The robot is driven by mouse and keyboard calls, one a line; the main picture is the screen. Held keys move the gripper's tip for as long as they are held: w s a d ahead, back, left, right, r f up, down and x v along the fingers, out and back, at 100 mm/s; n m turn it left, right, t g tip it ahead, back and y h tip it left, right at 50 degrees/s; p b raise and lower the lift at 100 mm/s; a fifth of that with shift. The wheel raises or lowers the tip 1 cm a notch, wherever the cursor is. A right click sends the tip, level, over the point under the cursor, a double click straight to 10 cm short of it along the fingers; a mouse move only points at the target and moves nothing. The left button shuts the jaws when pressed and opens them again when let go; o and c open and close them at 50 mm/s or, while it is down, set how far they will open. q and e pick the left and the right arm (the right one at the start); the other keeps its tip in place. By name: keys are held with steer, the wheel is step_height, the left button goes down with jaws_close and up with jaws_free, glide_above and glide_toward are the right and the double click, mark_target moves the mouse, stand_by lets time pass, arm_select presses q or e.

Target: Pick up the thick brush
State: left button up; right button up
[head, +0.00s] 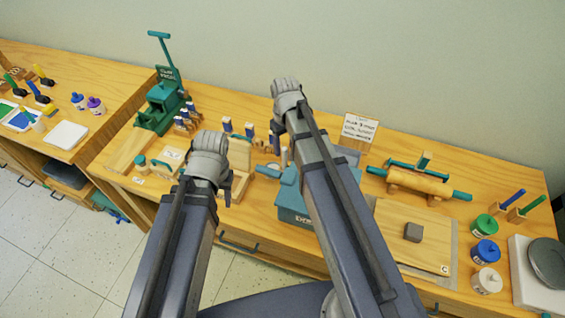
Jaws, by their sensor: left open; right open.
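I cannot tell for certain which thing is the thick brush. Several thin-handled tools stand in dark holders on the left table, among them a blue-handled one (34,88) and a yellow-handled one (40,72). At the far right, a blue-handled tool (512,199) and a green-handled tool (533,205) lean in wooden blocks. My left gripper (209,146) is open above the middle of the long bench, and no object shows in it. My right gripper (285,87) is open further back, near the wall, also with nothing visible in it. Their fingertips are hard to make out.
A green press (160,104) stands on the long bench (118,125) at left. A teal box (290,198) is partly hidden behind my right arm. A rolling pin (420,182), a board (395,225) and several jars, including a green-lidded one (484,225), fill the right.

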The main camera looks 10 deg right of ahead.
mark_target(285, 159)
steer(key=shift+w+d+f+b, duration=0.1)
steer(key=shift+w+f+b, duration=0.35)
steer(key=shift+f, duration=0.2)
steer(key=shift+w, duration=0.25)
steer(key=shift+s+f+b, duration=0.1)
steer(key=shift+f+b, duration=0.25)
steer(key=shift+f, duration=0.05)
step_height(285, 159, down, 7)
steer(key=b, duration=0.7)
steer(key=shift+f, duration=0.1)
arm_select(q)
step_height(285, 159, down, 9)
steer(key=w, duration=0.1)
arm_select(e)
steer(key=shift+c, duration=0.3)
jaws_close()
